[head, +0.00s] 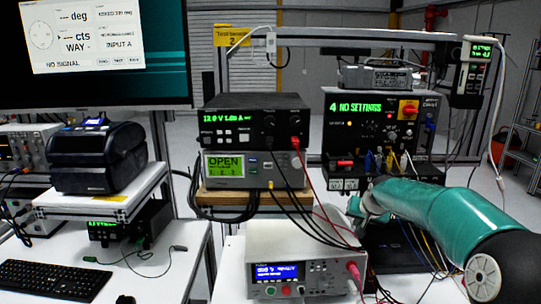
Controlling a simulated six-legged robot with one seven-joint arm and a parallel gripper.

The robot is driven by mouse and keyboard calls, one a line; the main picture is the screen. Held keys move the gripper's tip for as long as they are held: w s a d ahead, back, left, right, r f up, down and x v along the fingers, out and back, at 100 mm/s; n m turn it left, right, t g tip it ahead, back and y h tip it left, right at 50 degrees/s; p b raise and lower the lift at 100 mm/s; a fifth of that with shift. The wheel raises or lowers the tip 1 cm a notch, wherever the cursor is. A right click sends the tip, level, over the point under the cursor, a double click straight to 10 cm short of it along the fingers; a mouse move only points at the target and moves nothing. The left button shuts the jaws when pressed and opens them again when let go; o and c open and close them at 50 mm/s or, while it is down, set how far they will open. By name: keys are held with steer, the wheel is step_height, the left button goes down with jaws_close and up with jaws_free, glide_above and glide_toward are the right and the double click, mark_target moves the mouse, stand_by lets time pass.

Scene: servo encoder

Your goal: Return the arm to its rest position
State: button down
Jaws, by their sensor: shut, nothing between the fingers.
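My arm, in teal with black joints, reaches in from the right edge of the head view, with a bend near the lower right corner. Its far end points left and away, toward the bench instruments.
The test unit reading NO SETTINGS (372,125) stands behind my gripper, with coloured leads hanging below it. Stacked black (255,125) and grey (253,169) instruments stand to the left. Red and black cables cross near the gripper. A monitor (100,45) and keyboard (52,281) are at left.

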steer(key=s+a+r+n, duration=0.1)
steer(key=s+a+r, duration=0.15)
steer(key=s, duration=0.55)
steer(key=s+a+r+n+g+h, duration=0.1)
steer(key=s+a+r, duration=0.1)
steer(key=s+a, duration=0.35)
steer(key=s+a+r+n, duration=0.1)
steer(key=s+a+r, duration=0.15)
steer(key=s, duration=0.65)
steer(key=s+a+f, duration=0.1)
steer(key=s+f, duration=0.2)
steer(key=s, duration=1.6)
steer(key=shift+f+n+g+y, duration=0.2)
steer(key=shift+n+g+y, duration=0.1)
steer(key=shift+n, duration=0.1)
steer(key=shift+a, duration=0.25)
